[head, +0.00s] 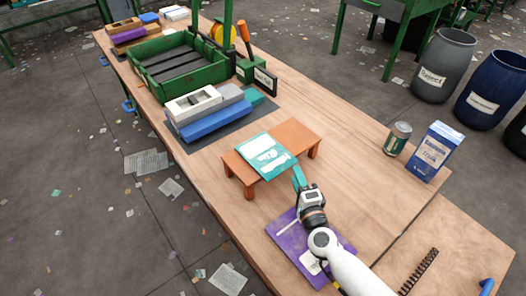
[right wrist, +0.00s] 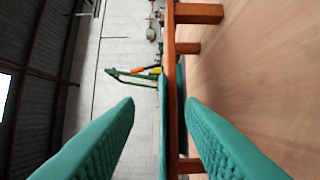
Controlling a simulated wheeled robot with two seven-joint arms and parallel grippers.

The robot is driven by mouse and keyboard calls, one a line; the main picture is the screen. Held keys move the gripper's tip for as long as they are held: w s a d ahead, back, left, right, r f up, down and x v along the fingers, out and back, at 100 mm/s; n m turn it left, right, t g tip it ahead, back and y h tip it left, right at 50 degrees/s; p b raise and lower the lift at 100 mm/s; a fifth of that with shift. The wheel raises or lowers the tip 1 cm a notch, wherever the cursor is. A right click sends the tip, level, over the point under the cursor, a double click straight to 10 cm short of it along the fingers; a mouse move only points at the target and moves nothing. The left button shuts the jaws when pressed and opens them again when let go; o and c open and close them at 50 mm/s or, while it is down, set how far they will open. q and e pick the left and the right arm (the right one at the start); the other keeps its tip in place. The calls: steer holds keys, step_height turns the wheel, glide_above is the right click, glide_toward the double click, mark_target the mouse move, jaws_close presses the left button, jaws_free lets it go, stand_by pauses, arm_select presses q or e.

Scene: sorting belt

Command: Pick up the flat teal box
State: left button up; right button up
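The flat teal box (head: 262,152), with white print on its top, lies flat on a small orange-brown wooden stand (head: 293,137). Its near end reaches the stand's near edge. My right gripper (head: 299,178) is just off that near end. In the right wrist view its two teal fingers (right wrist: 160,105) are apart. A thin teal strip, which looks like the box's edge (right wrist: 162,120), shows edge-on between them, beside the stand (right wrist: 173,90). I cannot tell whether either finger touches it. My left gripper is not in view.
A purple flat item (head: 290,240) lies under my right arm. A can (head: 397,138) and a blue-white carton (head: 432,152) stand at right. Blue and grey blocks (head: 215,122) and a green crate (head: 178,65) are farther back. Bare tabletop (head: 350,170) lies right of the stand.

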steer(key=w, duration=0.3)
steer(key=shift+w+a+f, duration=0.25)
steer(key=shift+w+a, duration=0.05)
steer(key=shift+w, duration=0.15)
steer(key=shift+r, duration=0.1)
jaws_close()
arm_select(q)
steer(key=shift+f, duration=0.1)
